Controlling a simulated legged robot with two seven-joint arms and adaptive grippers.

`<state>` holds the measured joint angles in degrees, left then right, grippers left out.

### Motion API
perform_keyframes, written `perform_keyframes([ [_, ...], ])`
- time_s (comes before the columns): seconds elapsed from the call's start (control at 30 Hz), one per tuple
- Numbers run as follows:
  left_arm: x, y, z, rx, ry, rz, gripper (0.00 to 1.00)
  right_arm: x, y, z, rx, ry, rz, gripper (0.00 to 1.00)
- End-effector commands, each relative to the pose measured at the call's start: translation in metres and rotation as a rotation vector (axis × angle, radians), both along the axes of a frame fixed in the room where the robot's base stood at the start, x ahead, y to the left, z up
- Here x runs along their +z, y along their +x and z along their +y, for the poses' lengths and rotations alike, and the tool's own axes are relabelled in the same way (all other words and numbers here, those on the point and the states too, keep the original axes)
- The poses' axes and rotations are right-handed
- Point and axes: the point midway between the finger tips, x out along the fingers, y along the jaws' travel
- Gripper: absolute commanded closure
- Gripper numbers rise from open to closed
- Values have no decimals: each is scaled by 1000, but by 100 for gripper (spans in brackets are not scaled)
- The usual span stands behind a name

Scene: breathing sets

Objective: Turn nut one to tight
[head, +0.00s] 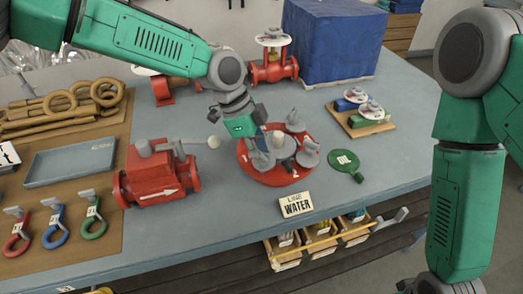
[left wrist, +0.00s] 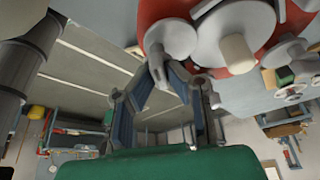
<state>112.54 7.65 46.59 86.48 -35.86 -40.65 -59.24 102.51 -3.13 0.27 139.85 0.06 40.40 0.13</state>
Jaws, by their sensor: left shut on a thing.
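A round red flange (head: 247,168) lies on the grey bench. It carries several grey nut-like pieces (head: 282,146) around a pale central stub, and they also show in the left wrist view (left wrist: 172,38). I cannot read which of them is nut one. My left gripper (head: 262,140) reaches down to the flange's far left side. In the left wrist view its fingers (left wrist: 165,80) are closed on a small grey nut at the flange's edge, and the fingers partly hide it. My right arm hangs at the right, and its gripper is out of view.
A red valve body (head: 155,178) with a white arrow stands left of the flange. A blue box (head: 332,40) and a small handwheel valve set (head: 362,118) are behind.

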Motion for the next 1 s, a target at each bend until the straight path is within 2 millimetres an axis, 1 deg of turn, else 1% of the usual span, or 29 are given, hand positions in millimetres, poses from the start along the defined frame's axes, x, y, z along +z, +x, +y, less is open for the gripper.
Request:
perform_keyframes([
  [0.03,3,4,-1,-26,-5,-10,100,0,0,0,0,0,0,60],
  [0.2,3,4,-1,-120,-5,-11,100,0,0,0,0,0,0,60],
  [0.4,3,4,-1,-186,-3,-12,100,-1,0,0,0,0,0,60],
  [0.97,4,5,-1,-213,-4,-13,100,-1,0,0,0,0,0,60],
  [1.0,4,5,-1,-213,-4,-13,78,-1,0,0,0,0,0,60],
])
